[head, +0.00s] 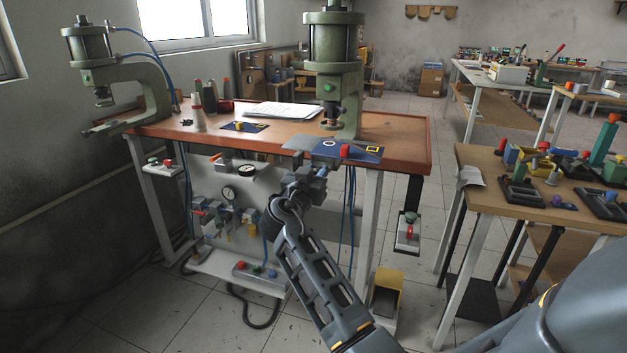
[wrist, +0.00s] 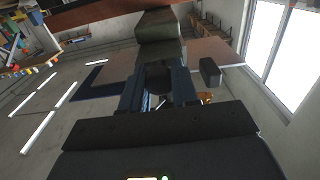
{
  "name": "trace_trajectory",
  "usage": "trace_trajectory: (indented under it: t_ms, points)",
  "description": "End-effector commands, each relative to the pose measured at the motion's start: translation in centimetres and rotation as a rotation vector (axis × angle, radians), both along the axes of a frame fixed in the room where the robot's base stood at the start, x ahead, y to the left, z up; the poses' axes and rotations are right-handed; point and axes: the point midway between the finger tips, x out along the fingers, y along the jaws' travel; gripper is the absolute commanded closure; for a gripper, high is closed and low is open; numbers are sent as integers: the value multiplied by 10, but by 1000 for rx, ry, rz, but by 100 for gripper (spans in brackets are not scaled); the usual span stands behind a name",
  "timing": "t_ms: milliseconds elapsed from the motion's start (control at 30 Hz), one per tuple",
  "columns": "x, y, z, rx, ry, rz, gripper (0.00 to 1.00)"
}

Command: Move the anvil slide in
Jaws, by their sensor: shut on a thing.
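The right green press (head: 346,110) stands at the front of the wooden bench, its ram over the work spot. At its foot a grey plate (head: 299,143), which looks like the anvil slide, lies by the bench's front edge, beside a blue mat (head: 362,156) with a red block (head: 345,151). My gripper (head: 312,172) is at that front edge, just below the plate. In the wrist view my gripper (wrist: 160,95) is shut on a dark part, probably the slide's front end or handle, pointing at the green press body (wrist: 158,45). The fingers hide most of the held part.
A second green press (head: 120,85) stands at the bench's left end. Hoses and a valve panel (head: 235,195) are under the bench. A side table (head: 530,184) with tools stands at right.

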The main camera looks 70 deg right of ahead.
Motion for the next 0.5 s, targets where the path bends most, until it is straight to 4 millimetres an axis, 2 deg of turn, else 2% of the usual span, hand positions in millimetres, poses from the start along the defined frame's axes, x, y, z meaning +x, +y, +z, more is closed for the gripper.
trace_trajectory:
  t_ms: [100,200,467,500]
  points:
    - [1,-18,-4,-1,-3,-3,100]
    - [2,-26,-2,0,-3,0,100]
    - [2,-28,0,0,-2,2,100]
    - [2,-28,0,0,-2,1,68]
